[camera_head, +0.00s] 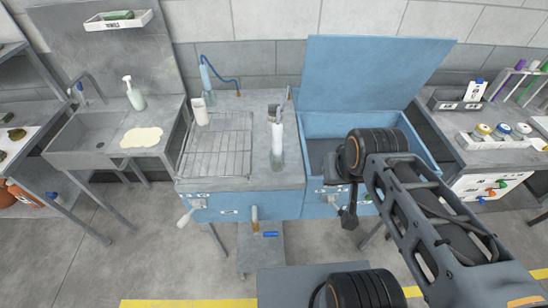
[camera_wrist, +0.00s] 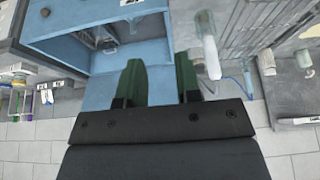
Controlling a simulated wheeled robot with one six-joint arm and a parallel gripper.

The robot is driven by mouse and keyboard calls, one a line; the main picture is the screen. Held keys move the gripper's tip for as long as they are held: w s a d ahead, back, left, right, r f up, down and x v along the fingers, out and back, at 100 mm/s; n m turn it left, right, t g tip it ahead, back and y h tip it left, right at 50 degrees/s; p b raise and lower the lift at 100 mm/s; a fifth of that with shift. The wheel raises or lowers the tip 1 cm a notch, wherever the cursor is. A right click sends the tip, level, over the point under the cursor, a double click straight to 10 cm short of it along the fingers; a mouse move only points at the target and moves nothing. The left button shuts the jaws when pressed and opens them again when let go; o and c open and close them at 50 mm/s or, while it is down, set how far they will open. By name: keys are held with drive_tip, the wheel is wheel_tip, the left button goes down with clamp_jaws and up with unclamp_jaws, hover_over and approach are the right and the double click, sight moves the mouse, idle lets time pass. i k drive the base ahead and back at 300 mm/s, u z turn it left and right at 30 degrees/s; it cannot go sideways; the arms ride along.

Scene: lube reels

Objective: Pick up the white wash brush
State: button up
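My gripper (camera_wrist: 158,62) shows in the wrist view with two green fingers apart and nothing between them. Blue sheet metal of the wash cabinet lies behind them. No brush with clear bristles can be made out. A white cylindrical piece (camera_head: 201,112) stands at the back left of the grey worktop, below a blue handle-like piece (camera_head: 205,76) with a blue hose; I cannot tell whether it is the wash brush. A clear bottle with a white upper part (camera_head: 277,142) stands right of the wire rack; it also appears beside the right finger in the wrist view (camera_wrist: 210,52).
The blue basin (camera_head: 420,150) has its lid (camera_head: 370,75) raised, and my arm covers part of it. A wire rack (camera_head: 215,150) lies on the worktop.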

sight(276, 129)
drive_tip(key=k, duration=0.95)
drive_tip(key=z, duration=0.95)
drive_tip(key=i, duration=1)
drive_tip(key=u, duration=2.05)
drive_tip(key=i, duration=0.5)
